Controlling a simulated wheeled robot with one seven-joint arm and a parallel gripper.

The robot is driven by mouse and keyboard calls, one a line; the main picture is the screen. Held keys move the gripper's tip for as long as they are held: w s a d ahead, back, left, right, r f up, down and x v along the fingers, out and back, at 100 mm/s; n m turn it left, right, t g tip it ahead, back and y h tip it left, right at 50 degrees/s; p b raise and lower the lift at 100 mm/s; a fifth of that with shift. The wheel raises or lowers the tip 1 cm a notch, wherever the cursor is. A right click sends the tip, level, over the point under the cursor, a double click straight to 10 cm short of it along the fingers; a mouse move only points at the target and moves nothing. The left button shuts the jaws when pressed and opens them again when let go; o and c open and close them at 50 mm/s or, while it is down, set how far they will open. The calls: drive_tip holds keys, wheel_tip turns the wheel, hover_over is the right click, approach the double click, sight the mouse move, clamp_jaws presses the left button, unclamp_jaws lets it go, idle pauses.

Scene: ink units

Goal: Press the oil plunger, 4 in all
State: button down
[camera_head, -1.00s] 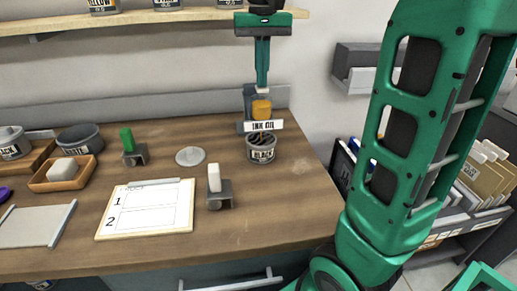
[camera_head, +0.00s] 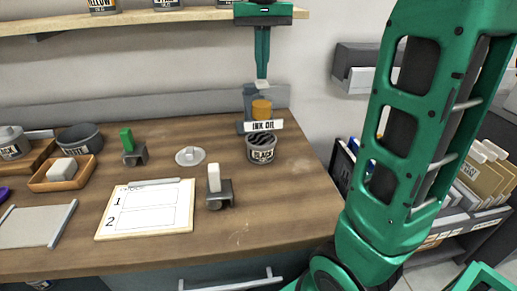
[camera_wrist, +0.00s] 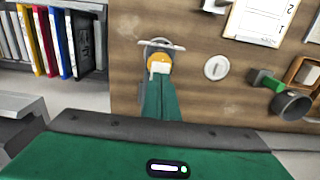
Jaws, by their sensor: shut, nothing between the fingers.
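The oil dispenser stands at the back right of the table, with an orange plunger (camera_head: 261,108) above a white sign reading INK OIL (camera_head: 262,126). An open tin marked BLACK (camera_head: 261,153) stands just in front of it, with dark, wavy ink showing. My gripper (camera_head: 262,84) points straight down above the plunger, fingers shut and empty. A small gap seems to show between the pale fingertips and the plunger top. In the wrist view the fingertips (camera_wrist: 160,68) overlap the orange plunger (camera_wrist: 159,57), so contact cannot be judged there.
A round pale lid (camera_head: 190,156) lies left of the tin. A grey stand with a white handle (camera_head: 214,180), a numbered board (camera_head: 146,208) and a green-handled tool (camera_head: 127,140) stand further left. A shelf (camera_head: 150,22) with tins is above. File racks lie right of the table.

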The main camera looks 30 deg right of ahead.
drive_tip(key=shift+f, duration=0.15)
drive_tip(key=shift+f, duration=1)
drive_tip(key=shift+r, duration=1.15)
drive_tip(key=shift+f, duration=0.2)
drive_tip(key=shift+f, duration=0.95)
drive_tip(key=shift+r, duration=1.15)
drive_tip(key=shift+f, duration=0.3)
